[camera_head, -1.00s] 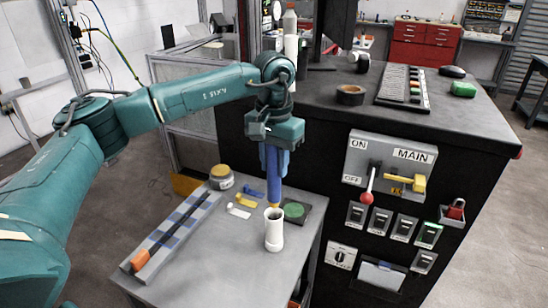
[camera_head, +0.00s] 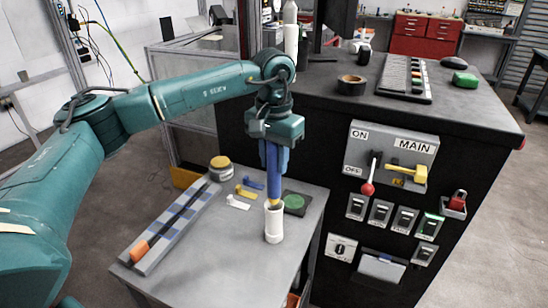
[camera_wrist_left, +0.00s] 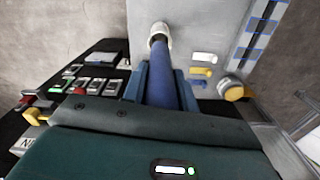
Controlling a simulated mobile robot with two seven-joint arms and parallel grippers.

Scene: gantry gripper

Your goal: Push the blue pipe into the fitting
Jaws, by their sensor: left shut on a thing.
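The blue pipe (camera_head: 273,187) hangs upright in my left gripper (camera_head: 276,168), which is shut on it. The white fitting (camera_head: 274,225) stands upright on the grey table. The pipe's lower end, with a yellowish tip, meets the fitting's mouth; I cannot tell how deep it sits inside. In the left wrist view the pipe (camera_wrist_left: 166,70) runs between the blue fingers (camera_wrist_left: 163,85) toward the fitting (camera_wrist_left: 159,31) and lines up with it. My right gripper is not in view.
On the grey table (camera_head: 215,265) are a jar with a yellow lid (camera_head: 221,167), a long rack (camera_head: 172,230), small coloured pieces (camera_head: 245,192) and a green disc on a dark pad (camera_head: 294,202). A black cabinet with a switch panel (camera_head: 391,157) stands close on the right.

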